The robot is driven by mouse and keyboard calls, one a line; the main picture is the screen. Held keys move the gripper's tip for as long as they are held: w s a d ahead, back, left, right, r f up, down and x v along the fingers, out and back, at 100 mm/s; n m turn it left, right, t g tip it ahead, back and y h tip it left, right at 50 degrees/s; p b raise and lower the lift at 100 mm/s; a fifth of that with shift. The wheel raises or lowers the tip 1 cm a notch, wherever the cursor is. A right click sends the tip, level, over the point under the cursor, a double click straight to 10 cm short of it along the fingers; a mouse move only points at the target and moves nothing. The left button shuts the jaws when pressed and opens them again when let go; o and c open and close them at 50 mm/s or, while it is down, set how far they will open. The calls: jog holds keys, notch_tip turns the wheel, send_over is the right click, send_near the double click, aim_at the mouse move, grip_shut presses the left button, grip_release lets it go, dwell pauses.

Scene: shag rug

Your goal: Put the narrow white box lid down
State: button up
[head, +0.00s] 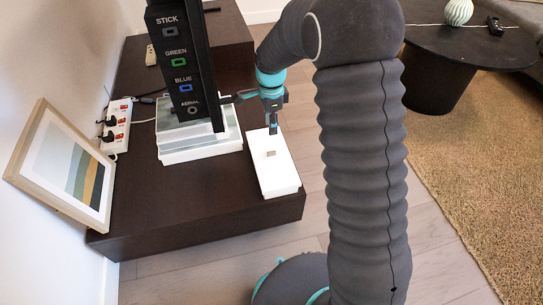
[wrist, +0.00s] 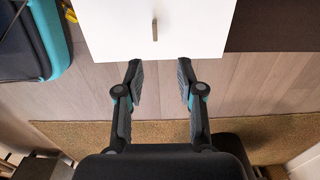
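The narrow white box lid (head: 274,174) is on a narrow white box on the dark cabinet. A small tan handle (head: 271,153) stands at its middle. In the wrist view the lid (wrist: 195,28) fills the upper middle, with its handle (wrist: 154,30) pointing along the picture. My gripper (head: 272,128) is over the far end of the lid in the head view. In the wrist view my gripper (wrist: 159,65) is open, with nothing between its fingers and the handle ahead of the fingertips. I cannot tell how closely the lid fits the box.
A wider white box (head: 200,150) stands left of the narrow one, partly behind a black labelled panel (head: 178,62). A power strip (head: 117,127) and a leaning framed picture (head: 66,168) are at the left. The cabinet top (head: 205,200) is bare near its front edge. A round dark table (head: 465,45) is far right.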

send_over(272, 152)
jog(key=f, duration=0.4)
jog(key=w+f, duration=0.1)
jog(key=f, duration=0.1)
jog(key=shift+a+f+b, duration=0.1)
jog(key=shift+f+b, duration=0.2)
jog(key=shift+f, duration=0.1)
jog(key=f, duration=0.2)
jog(key=s+f, duration=0.1)
jog(key=f, duration=0.1)
jog(key=shift+b, duration=0.3)
jog(key=shift+f, duration=0.55)
grip_shut()
